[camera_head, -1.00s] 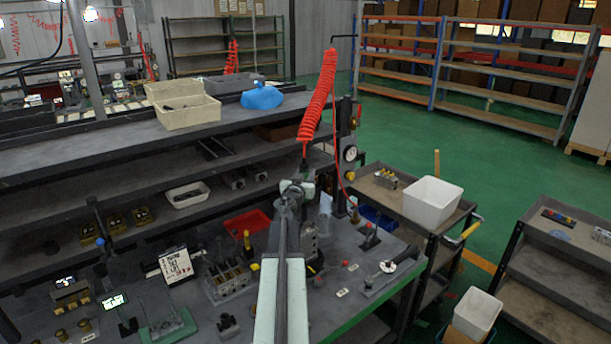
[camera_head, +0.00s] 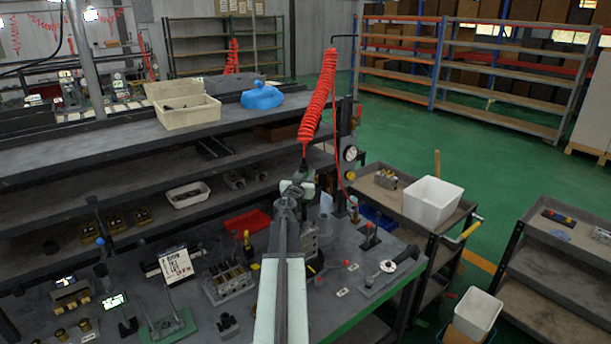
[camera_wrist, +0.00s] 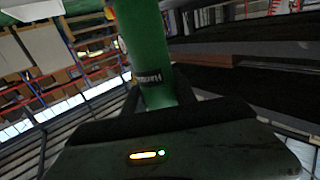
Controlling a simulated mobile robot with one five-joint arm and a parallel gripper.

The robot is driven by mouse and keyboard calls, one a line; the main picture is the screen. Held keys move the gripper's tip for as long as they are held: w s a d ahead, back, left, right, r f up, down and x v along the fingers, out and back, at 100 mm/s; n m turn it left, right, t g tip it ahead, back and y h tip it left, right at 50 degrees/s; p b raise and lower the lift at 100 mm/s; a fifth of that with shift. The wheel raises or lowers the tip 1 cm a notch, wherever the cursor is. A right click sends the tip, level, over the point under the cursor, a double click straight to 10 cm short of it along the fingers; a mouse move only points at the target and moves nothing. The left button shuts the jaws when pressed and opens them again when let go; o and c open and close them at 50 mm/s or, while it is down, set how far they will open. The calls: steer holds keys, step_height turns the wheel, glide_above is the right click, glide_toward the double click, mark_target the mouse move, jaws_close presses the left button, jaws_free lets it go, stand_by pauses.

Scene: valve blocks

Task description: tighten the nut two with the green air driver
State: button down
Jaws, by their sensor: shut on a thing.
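The green air driver (camera_wrist: 147,45) stands as a green cylinder with a dark label in the wrist view. My gripper (camera_wrist: 158,98) is shut around its body. In the head view my gripper (camera_head: 298,188) is over the bench, below the red coiled hose (camera_head: 318,95); the driver is mostly hidden there by my arm. Another grey block (camera_head: 309,240) is partly hidden behind my arm. I cannot tell which nut is nut two, and the driver's tip is out of sight.
A sign board (camera_head: 177,264) and small displays stand on the left of the bench. A red tray (camera_head: 247,222) lies behind the valve block. A black-handled tool (camera_head: 393,268) lies on the right. A cart with a white bin (camera_head: 432,198) stands right of the bench.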

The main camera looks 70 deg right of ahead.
steer(key=shift+r, duration=0.1)
step_height(320, 180, up, 8)
steer(key=p, duration=0.8)
steer(key=shift+r, duration=0.15)
